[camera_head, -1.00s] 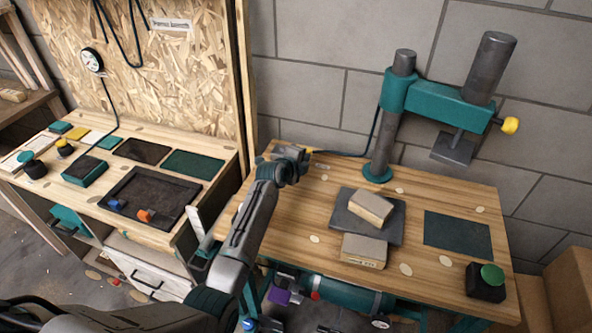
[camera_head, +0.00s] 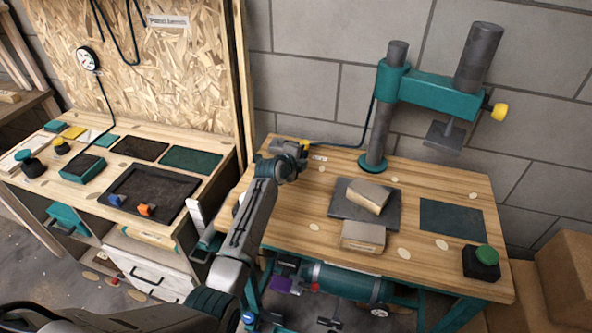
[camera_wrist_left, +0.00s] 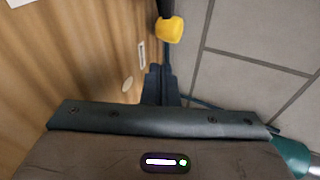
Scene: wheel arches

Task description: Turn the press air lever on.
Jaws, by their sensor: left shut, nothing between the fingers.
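The yellow end of the air lever (camera_head: 305,144) shows at the back left of the press table, where the dark air hose begins. In the left wrist view it is a yellow knob (camera_wrist_left: 169,29) just beyond my fingertips. My left gripper (camera_head: 296,151) is beside it, with its wrist hiding most of the valve. In the left wrist view the dark fingers (camera_wrist_left: 160,82) are together and hold nothing. I cannot tell whether they touch the lever. My right gripper is out of view.
The teal press (camera_head: 430,90) stands behind a dark plate (camera_head: 345,208) with two tan blocks. A green button (camera_head: 486,256) sits at the table's right. The block wall is close behind the lever.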

